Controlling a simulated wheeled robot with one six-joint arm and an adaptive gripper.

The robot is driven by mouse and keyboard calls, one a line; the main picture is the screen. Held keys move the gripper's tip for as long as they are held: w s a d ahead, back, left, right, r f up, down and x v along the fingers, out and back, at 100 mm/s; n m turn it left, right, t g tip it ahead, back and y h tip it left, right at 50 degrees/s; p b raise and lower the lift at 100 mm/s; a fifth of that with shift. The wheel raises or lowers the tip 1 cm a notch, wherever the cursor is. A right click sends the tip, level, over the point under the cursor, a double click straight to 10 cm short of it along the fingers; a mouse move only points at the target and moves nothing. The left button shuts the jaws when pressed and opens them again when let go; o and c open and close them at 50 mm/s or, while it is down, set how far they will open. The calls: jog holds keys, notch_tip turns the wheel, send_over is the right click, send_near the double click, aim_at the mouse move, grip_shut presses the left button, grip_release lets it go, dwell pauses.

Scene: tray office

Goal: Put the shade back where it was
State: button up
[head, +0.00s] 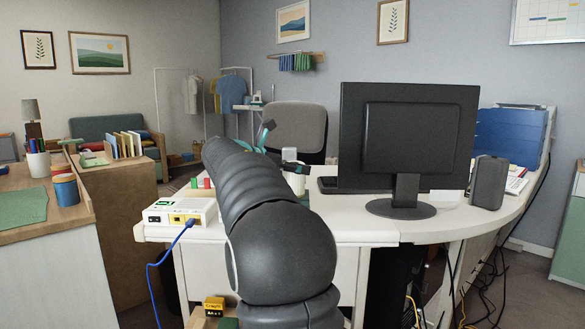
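I cannot tell whether this is the shade in question, and no loose shade is clearly visible. My dark arm reaches from the bottom centre toward the white desk (345,228). Its far end is mostly hidden behind my own links. A teal and dark part (265,135), which may belong to my gripper, shows past the arm. A small whitish object (289,154) and a dark bar (294,167) show beside it. I cannot tell whether anything is held.
A black monitor (405,135), a speaker (488,182) and a blue file holder (510,135) stand on the desk's right. A white box (180,210) with a blue cable sits at its left edge. Cables hang below. A wooden counter (118,185) stands left.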

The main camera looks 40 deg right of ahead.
jog(key=shift+a+r, duration=0.1)
jog(key=shift+r, duration=0.2)
jog(key=p+v, duration=0.1)
jog(key=v, duration=1)
jog(key=shift+a, duration=0.4)
jog(key=shift+s, duration=0.1)
jog(key=s+a+f+m+t+y, duration=0.2)
jog(key=s+a+f+m+y, duration=0.5)
jog(key=s+a+f, duration=0.5)
jog(key=s+a+f+m+t+y, duration=0.2)
jog(key=s+a+f+m+y, duration=0.5)
jog(key=s+a+f+m, duration=0.5)
jog(key=s+a+f, duration=0.1)
jog(key=s+f, duration=0.1)
jog(key=s, duration=0.3)
jog(key=shift+f+t+y, duration=0.2)
jog(key=shift+t+y, duration=0.1)
jog(key=shift+s, duration=0.1)
